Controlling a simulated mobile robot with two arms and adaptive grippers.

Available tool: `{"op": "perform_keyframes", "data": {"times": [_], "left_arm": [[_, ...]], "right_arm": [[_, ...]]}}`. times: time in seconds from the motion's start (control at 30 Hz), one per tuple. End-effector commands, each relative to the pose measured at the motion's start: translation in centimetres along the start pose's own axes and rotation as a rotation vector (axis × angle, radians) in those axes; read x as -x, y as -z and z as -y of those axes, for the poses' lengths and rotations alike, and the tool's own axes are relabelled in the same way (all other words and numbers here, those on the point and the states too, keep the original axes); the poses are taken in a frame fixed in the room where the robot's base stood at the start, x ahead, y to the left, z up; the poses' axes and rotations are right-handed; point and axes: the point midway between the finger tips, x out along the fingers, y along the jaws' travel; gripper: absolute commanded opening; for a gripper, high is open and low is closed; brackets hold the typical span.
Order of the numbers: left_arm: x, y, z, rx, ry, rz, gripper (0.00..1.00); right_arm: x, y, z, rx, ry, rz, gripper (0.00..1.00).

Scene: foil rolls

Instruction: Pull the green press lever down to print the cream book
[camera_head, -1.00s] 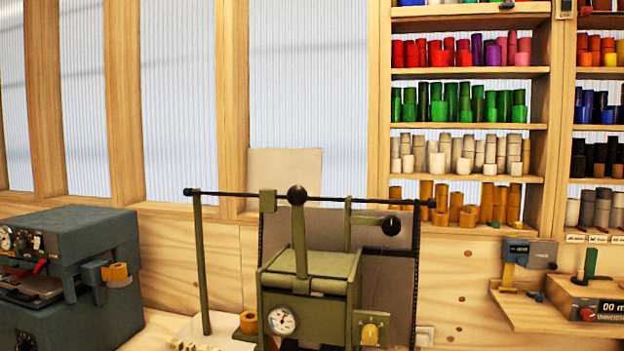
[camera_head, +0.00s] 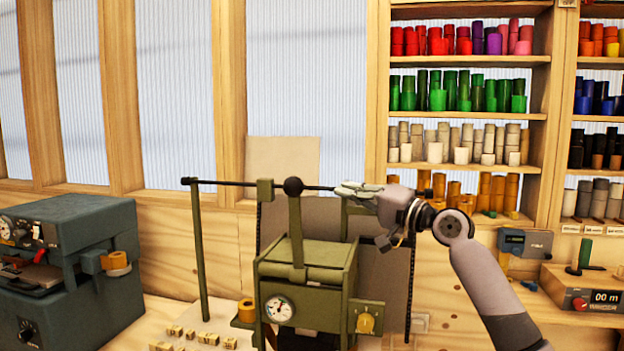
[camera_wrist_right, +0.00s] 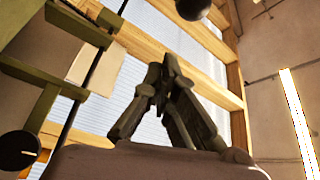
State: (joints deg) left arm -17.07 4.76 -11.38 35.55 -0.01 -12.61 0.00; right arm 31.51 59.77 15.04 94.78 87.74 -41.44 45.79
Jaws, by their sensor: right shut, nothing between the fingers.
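The green press (camera_head: 305,285) stands at the centre of the head view. Its upright green lever (camera_head: 296,232) is topped by a black ball (camera_head: 293,187), which also shows at the top of the wrist view (camera_wrist_right: 192,8). My right gripper (camera_head: 345,188) is shut and empty, to the right of the ball and apart from it. Its closed fingers show in the wrist view (camera_wrist_right: 160,80). The press's second black knob (camera_wrist_right: 18,150) shows at lower left in the wrist view; my arm hides it in the head view. I cannot pick out a cream book. My left gripper is out of view.
A dark horizontal rod (camera_head: 230,183) crosses above the press, with a green post (camera_head: 200,250) at its left. A blue-grey machine (camera_head: 70,270) stands left. Small blocks (camera_head: 190,333) lie between. Shelves of foil rolls (camera_head: 465,90) fill the upper right.

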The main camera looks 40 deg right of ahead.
Motion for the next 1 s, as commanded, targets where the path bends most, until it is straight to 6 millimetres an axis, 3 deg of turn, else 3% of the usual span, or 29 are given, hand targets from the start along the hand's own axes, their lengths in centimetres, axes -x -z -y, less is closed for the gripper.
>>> {"op": "perform_keyframes", "data": {"times": [0.13, 0.57, 1.0], "left_arm": [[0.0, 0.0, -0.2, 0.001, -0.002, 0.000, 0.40], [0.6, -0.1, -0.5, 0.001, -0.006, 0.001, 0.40], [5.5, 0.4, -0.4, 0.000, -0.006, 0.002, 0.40]], "right_arm": [[0.6, 1.4, 1.8, -0.025, 0.036, -0.021, 0.00], [0.0, 1.5, 2.0, -0.028, 0.037, -0.020, 0.00], [-7.4, 1.8, 2.7, -0.029, 0.038, -0.019, 0.00]]}}
